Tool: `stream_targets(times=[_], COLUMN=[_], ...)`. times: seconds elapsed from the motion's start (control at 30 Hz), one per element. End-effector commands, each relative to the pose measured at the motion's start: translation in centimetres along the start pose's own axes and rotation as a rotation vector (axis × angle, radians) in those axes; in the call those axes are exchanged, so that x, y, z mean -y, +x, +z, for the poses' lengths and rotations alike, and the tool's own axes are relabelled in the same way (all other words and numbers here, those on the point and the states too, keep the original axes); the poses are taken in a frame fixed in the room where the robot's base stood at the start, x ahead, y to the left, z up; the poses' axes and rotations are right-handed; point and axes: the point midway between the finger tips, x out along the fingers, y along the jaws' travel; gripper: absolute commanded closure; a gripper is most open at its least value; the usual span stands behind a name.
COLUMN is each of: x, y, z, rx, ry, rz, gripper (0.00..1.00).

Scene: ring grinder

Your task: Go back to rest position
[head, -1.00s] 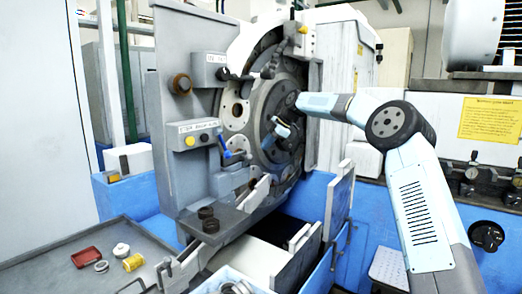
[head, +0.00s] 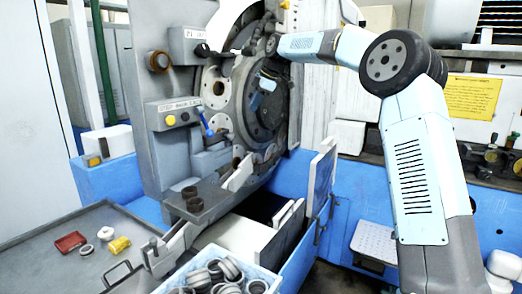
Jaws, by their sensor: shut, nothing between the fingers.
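My arm reaches from the right across to the front of the grey ring grinder (head: 152,85). My gripper (head: 256,102) hangs below the end of the arm, in front of the grinder's round dark faceplate (head: 262,122). It is small and partly lost against the dark machine. It looks shut and empty. I cannot tell whether it touches the faceplate.
A crate (head: 262,273) of metal rings stands at the front. Dark rings (head: 192,199) sit on the grinder's ledge. Open white panels (head: 321,172) stand below my arm.

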Motion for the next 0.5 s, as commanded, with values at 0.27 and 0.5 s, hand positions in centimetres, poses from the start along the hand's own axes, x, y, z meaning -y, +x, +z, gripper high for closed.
stream_targets(times=[0.27, 0.5], x=[6.7, 13.0], y=[-3.6, -6.7], z=[-1.5, -1.1], rx=[0.149, 0.254], ry=[0.201, 0.405], rz=[0.024, 0.079], gripper=[1.00, 1.00])
